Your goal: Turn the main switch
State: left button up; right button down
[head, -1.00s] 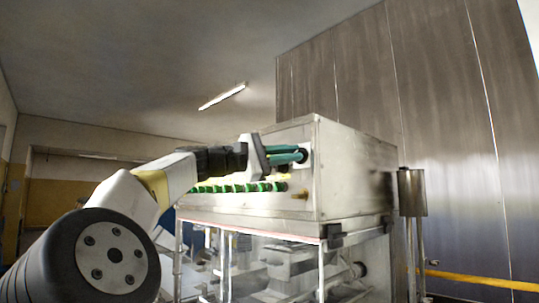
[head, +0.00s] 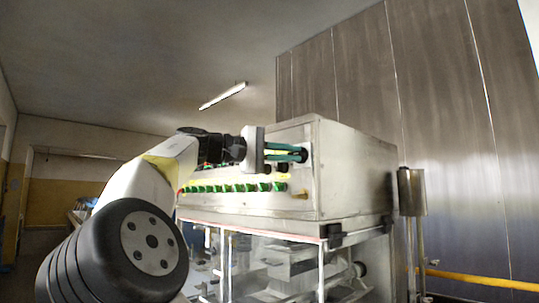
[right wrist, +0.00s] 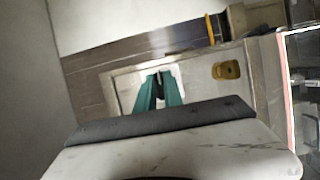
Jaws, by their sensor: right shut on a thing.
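The main switch (head: 305,155) is a small dark knob on the front of the steel control box (head: 355,165), near its upper right corner. My right gripper (head: 297,153) has teal fingers and is shut on the switch. Its fingers reach the panel from the left in the head view and hide most of the knob. In the right wrist view the teal fingers (right wrist: 158,92) converge on the switch in front of a pale plate; the knob's angle cannot be read. My left gripper is not in view.
A row of green buttons (head: 235,187) runs along the panel below my right gripper. A brass-coloured fitting (right wrist: 227,70) sits beside the switch in the wrist view. Clear-walled machinery (head: 285,265) lies under the box. A steel cylinder on a post (head: 411,192) stands at right.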

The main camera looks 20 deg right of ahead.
jog(key=c, duration=1.5)
grip_release()
jog(key=shift+o, duration=0.2)
jog(key=a, duration=0.7)
jog(key=shift+a, duration=0.4)
